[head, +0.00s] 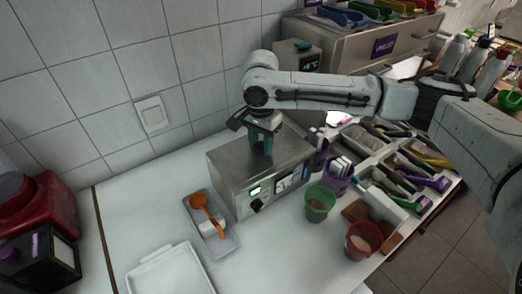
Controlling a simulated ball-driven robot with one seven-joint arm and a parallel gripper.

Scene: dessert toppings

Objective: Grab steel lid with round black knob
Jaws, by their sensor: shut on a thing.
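A steel appliance box (236,180) with a green-lit display and a dark dial stands on the white counter. Its flat steel top (285,148) seems to be or to bear the lid, but I cannot make out the lid's edge. My gripper (263,150) reaches down onto this top from above, with its teal fingers close together. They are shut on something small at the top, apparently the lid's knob. The round black knob itself is hidden by the fingers. I cannot tell whether the lid is raised.
A grey tray (224,245) with an orange spoon (205,210) lies left of the box. A green cup (319,203), a red cup (362,241) and a topping rack (372,150) stand to the right. A tiled wall is behind. A white tray (172,262) lies in front.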

